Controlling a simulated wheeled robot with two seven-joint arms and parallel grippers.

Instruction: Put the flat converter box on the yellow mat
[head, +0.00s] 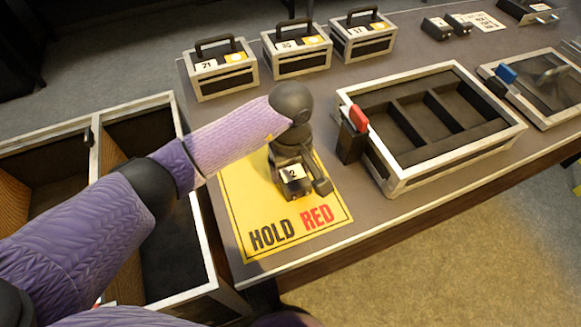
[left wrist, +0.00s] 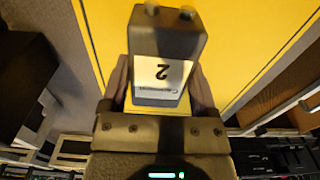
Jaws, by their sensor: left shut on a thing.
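The yellow mat (head: 243,207), lettered HOLD RED, lies at the near left of the table and fills much of the left wrist view (left wrist: 255,45). My left gripper (head: 302,180) is over its upper middle. It is shut on a small dark box (head: 293,172) with a white label marked 2, which I take for the converter box. My right gripper does not show.
A divided open tray (head: 455,153) with a red clip (head: 358,117) stands right of the mat. Several handled cases (head: 222,74) line the back. A lidded tray (head: 545,88) is at far right. A wooden-sided bin (head: 150,220) stands left of the table.

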